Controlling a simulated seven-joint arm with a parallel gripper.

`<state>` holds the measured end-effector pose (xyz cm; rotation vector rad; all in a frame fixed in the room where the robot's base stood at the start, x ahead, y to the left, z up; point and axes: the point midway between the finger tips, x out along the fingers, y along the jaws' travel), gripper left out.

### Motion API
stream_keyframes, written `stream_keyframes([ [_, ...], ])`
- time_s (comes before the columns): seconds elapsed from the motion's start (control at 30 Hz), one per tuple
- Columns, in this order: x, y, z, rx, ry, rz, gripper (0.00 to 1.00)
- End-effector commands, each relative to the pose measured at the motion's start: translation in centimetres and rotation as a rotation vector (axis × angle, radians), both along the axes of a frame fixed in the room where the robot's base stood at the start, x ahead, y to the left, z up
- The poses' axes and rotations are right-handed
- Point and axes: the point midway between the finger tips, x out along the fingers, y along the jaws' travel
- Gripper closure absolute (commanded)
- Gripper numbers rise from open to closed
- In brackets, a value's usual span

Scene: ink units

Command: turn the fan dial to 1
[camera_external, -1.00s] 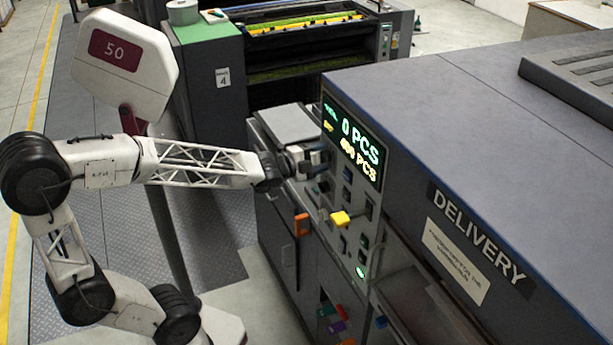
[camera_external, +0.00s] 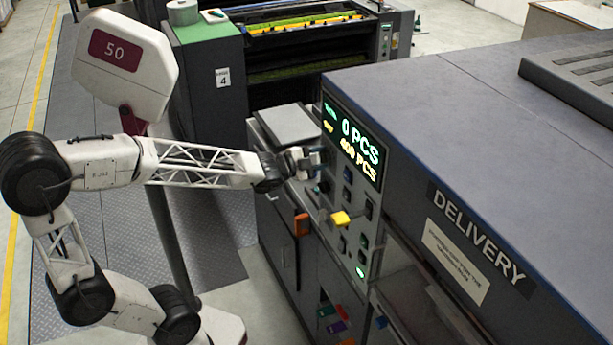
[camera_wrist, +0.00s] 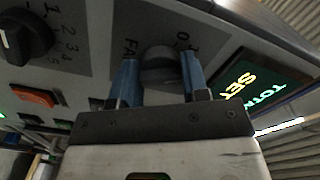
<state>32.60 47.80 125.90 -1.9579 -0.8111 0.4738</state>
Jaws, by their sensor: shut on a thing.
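The fan dial (camera_wrist: 160,72) is a dark round knob on the grey panel, seen in the wrist view. Part of the word FAN shows beside it, and the marks 0 and 1 sit along its far edge. My gripper (camera_wrist: 160,66) has its two blue fingers on either side of the knob and is shut on it. The fingers hide parts of the knob and label, and I cannot tell which mark its pointer faces. In the external view my gripper (camera_external: 314,160) is at the panel, left of the display, and hides the fan dial.
A second black dial (camera_wrist: 28,36) with a numbered scale and an orange button (camera_wrist: 36,97) are left of the fan dial in the wrist view. The lit display (camera_external: 352,143) is close to my gripper. A yellow knob (camera_external: 341,219) sticks out lower on the panel.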

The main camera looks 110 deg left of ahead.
Motion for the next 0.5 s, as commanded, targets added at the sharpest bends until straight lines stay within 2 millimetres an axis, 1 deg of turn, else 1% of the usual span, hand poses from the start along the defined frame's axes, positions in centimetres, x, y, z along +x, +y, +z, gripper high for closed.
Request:
stream_keyframes([
  [0.3, 0.0, -0.02, -0.08, -0.14, -0.14, 0.001, 0.82],
  [0.5, 0.01, -0.02, -0.09, -0.184, -0.183, 0.001, 0.82],
])
